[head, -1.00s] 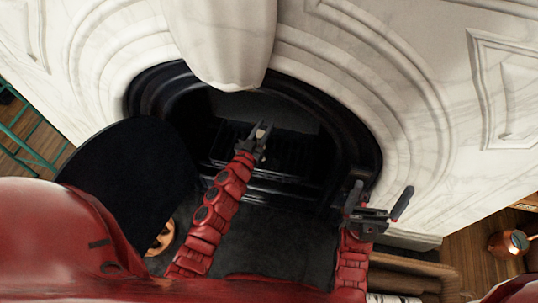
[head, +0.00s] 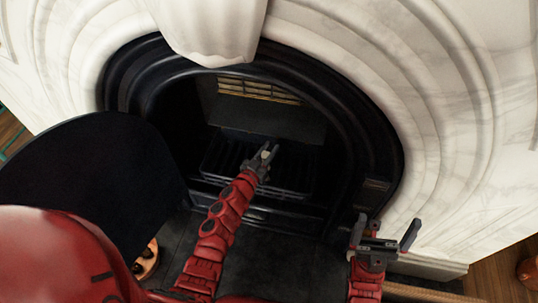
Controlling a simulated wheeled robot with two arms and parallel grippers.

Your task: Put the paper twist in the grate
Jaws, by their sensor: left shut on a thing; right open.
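The paper twist (head: 266,154) is only a small pale bit between the fingers of my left gripper (head: 267,152); the fingers hide most of it. My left gripper is shut on it and reaches into the fireplace opening. The grate (head: 298,181) is a black barred basket low in the opening. The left gripper appears over the grate's back part; I cannot tell its height above the bars. My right gripper (head: 386,236) is open and empty, in front of the right side of the black surround.
A black arched surround (head: 385,150) and white marble (head: 440,120) frame the opening. A large dark rounded panel (head: 85,180) stands at the left, with a copper-coloured object (head: 147,262) beside it. A yellowish slotted panel (head: 258,90) shows at the fireplace back.

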